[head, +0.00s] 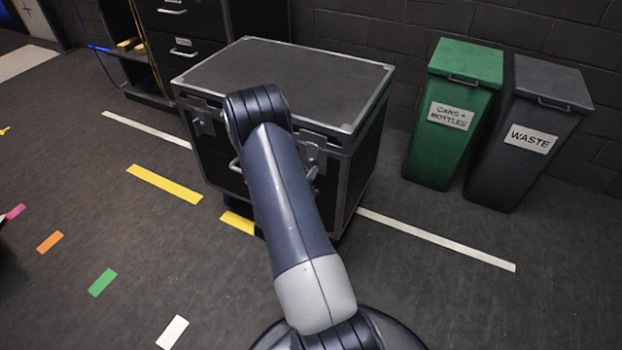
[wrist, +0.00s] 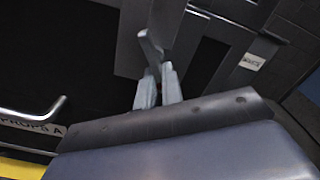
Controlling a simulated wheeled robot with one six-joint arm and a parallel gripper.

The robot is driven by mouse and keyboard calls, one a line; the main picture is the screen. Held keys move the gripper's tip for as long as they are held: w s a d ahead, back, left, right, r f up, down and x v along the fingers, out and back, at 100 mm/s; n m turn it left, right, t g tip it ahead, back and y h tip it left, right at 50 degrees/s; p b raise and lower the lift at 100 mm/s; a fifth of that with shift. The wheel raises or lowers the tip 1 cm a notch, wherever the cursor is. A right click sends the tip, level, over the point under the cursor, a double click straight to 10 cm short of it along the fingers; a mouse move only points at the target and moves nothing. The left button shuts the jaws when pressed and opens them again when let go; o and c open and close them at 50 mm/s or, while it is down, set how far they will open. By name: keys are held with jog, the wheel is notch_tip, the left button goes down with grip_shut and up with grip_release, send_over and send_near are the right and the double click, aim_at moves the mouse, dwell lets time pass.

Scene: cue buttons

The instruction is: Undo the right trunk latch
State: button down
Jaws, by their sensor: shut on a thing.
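The black trunk (head: 300,75) with metal edging stands ahead of me, its lid down. The right trunk latch (head: 311,150) is a grey metal piece on its front, just right of my arm; it also shows in the wrist view (wrist: 150,45) as a lever standing out from a plate. My gripper (wrist: 158,85) is shut on the latch lever, its two pale fingers at the lever's lower end. The left latch (head: 204,118) sits at the front left of the trunk.
A green bin (head: 455,115) and a grey waste bin (head: 525,130) stand right of the trunk. A dark drawer cabinet (head: 190,35) stands behind left. A trunk handle (wrist: 35,116) shows in the wrist view. The taped floor in front is clear.

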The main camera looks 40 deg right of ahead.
jog(key=m+b, duration=0.1)
jog(key=w+m+b, duration=0.1)
jog(key=m, duration=0.1)
jog(key=shift+a+m+b, duration=0.15)
jog(key=shift+m+b, duration=0.15)
jog(key=shift+w+a+r+m+b, duration=0.1)
jog(key=shift+m+b, duration=0.45)
jog(key=shift+m, duration=0.2)
jog(key=shift+w+r+m+b, duration=0.1)
jog(key=shift+m+b, duration=0.4)
jog(key=shift+m, duration=0.25)
jog(key=c, duration=1.6)
grip_release()
jog(key=shift+o, duration=0.2)
jog(key=shift+s+f, duration=0.1)
jog(key=shift+s, duration=0.05)
jog(key=p+v, duration=0.2)
jog(key=v, duration=0.8)
jog(key=shift+s+a, duration=0.15)
jog(key=shift+a, duration=0.15)
jog(key=shift+f, duration=0.1)
